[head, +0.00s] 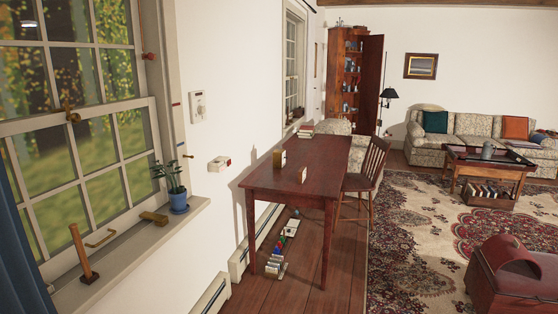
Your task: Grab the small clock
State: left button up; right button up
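A red-brown wooden table (310,163) stands against the white wall in the middle of the head view. A small tan upright block-like object (279,159) stands near its left edge. A smaller brownish object (302,174) stands near the table's front edge. Either could be the small clock, but both are too small to tell, and I see no clock face. Neither of my grippers is in view.
A windowsill (150,232) at the left holds a blue plant pot (178,201) and small wooden items. A wooden chair (366,175) stands at the table's right side. A red chest (515,275) is at the lower right. The patterned rug (420,235) between is mostly clear.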

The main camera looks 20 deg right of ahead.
aim_at(278, 160)
jog(key=i+l+z, duration=0.4)
jog(key=l, duration=0.15)
jog(key=i+l+z, duration=0.65)
jog(key=i+z, duration=0.15)
jog(key=i, duration=0.2)
jog(key=i+l+z, duration=0.1)
jog(key=i+z, duration=0.45)
jog(key=i, duration=1.65)
jog(key=i+u, duration=0.3)
jog(key=i, duration=0.25)
jog(key=i+u, duration=0.35)
jog(key=i, duration=0.15)
jog(key=i+l+u, duration=0.3)
jog(key=i, duration=0.2)
